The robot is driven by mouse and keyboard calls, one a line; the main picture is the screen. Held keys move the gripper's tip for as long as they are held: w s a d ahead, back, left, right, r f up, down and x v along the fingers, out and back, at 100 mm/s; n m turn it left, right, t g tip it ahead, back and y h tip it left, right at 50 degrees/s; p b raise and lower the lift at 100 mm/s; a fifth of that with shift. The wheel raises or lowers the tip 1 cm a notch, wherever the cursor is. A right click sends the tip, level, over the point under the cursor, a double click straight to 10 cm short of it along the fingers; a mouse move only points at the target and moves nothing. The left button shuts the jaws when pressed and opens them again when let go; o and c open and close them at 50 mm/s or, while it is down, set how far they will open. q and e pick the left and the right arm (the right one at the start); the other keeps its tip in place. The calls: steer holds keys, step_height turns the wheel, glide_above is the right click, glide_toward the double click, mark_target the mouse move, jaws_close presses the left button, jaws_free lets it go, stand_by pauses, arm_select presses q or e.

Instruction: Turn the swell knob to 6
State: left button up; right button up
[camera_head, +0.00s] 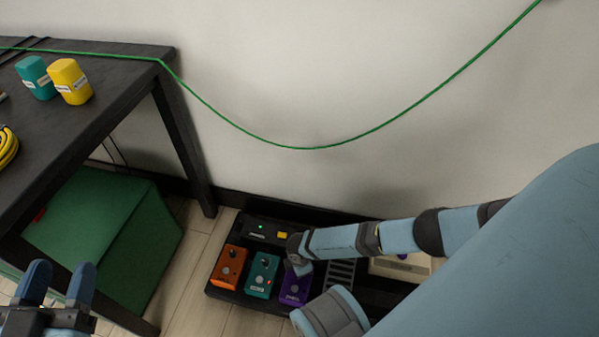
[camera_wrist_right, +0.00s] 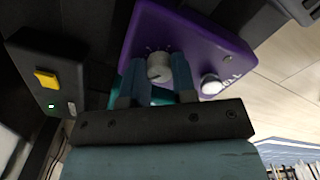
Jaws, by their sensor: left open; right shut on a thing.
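In the head view my right wrist covers the pedal's upper end. My left gripper (camera_head: 58,274) is open and empty at the lower left, away from the pedals.
An orange pedal (camera_head: 229,266) and a teal pedal (camera_head: 262,275) stand left of the purple one. Behind them is a black box with a yellow button (camera_head: 282,235). A dark table (camera_head: 110,70) and a green bin (camera_head: 110,235) are at left; a green cable (camera_head: 305,148) hangs along the wall.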

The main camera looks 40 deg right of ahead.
steer(key=m+p, duration=0.2)
steer(key=shift+r+m, duration=0.15)
steer(key=shift+m, duration=0.15)
steer(key=m+p, duration=0.1)
steer(key=m, duration=0.2)
steer(key=shift+m+p, duration=0.3)
steer(key=shift+p, duration=0.1)
steer(key=m+p, duration=0.1)
steer(key=m, duration=0.2)
steer(key=shift+s+m, duration=0.1)
steer(key=shift+m, duration=0.3)
steer(key=shift+m+p, duration=0.55)
steer(key=shift+m, duration=1.15)
steer(key=shift+m+p, duration=0.5)
steer(key=shift+m, duration=0.6)
arm_select(q)
steer(key=shift+s+d+r+n+g+y, duration=0.15)
steer(key=shift+s+d+r+n, duration=0.25)
steer(key=shift+n, duration=0.3)
steer(key=shift+s+d+r+n+g+y, duration=0.15)
steer(key=shift+s+n+g+y, duration=0.05)
steer(key=shift+s+n, duration=0.45)
steer(key=shift+s+d+r+n+g+y, duration=0.15)
steer(key=shift+s+d+r+n, duration=0.2)
steer(key=shift+n, duration=0.4)
arm_select(e)
steer(key=shift+m, duration=0.8)
arm_select(q)
steer(key=shift+a+f, duration=0.1)
